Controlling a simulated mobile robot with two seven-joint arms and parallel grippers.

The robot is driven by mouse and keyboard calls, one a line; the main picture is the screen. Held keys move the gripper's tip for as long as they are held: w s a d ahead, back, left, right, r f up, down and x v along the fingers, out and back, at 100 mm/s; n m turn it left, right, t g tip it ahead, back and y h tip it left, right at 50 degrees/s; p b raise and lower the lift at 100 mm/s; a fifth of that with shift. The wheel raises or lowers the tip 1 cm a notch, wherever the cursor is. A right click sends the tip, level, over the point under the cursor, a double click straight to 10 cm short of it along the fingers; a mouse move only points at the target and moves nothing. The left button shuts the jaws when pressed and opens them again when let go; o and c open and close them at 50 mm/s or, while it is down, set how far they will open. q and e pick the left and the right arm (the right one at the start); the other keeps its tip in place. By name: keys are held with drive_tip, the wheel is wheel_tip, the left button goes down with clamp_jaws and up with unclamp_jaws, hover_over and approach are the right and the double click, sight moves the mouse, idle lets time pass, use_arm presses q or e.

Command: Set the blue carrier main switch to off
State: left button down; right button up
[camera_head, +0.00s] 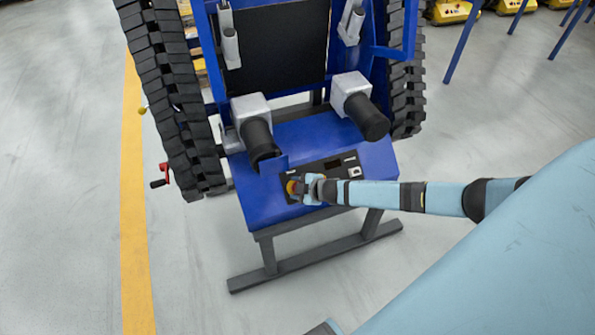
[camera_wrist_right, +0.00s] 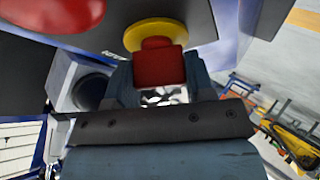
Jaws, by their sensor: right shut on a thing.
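The blue carrier (camera_head: 250,205) stands in the middle of the head view, with a dark control panel (camera_head: 334,164) on its sloping blue deck. A red main switch knob on a yellow ring (camera_head: 291,187) sits at the panel's left end. In the right wrist view the red knob (camera_wrist_right: 159,68) and its yellow ring (camera_wrist_right: 150,32) show close up. My right gripper (camera_head: 303,188) comes in from the right and is shut on the red knob. The knob's exact angle and any markings cannot be made out. My left gripper is not in view.
Two black cylinders on grey blocks (camera_head: 258,140) (camera_head: 369,118) stick out above the panel. Black tracks (camera_head: 175,95) flank the carrier. A red crank handle (camera_head: 160,177) is at its left. Another red rounded part (camera_wrist_right: 70,14) is near in the wrist view. The floor in front is clear.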

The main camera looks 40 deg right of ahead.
drive_tip(key=shift+d+r+n+g+p, duration=0.1)
drive_tip(key=shift+r+n+g+p, duration=0.2)
drive_tip(key=shift+n+p, duration=0.6)
drive_tip(key=shift+f+n+g+p, duration=0.15)
drive_tip(key=shift+n+g+p, duration=0.25)
drive_tip(key=shift+n+p, duration=0.45)
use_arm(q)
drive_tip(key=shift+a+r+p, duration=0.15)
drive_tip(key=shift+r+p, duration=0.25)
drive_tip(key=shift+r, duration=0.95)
use_arm(e)
drive_tip(key=shift+f+n+g+y, duration=0.15)
drive_tip(key=shift+n+g+y, duration=0.15)
drive_tip(key=shift+n, duration=0.05)
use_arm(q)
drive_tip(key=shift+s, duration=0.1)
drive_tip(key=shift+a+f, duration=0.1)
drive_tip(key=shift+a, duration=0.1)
use_arm(e)
drive_tip(key=o, duration=0.9)
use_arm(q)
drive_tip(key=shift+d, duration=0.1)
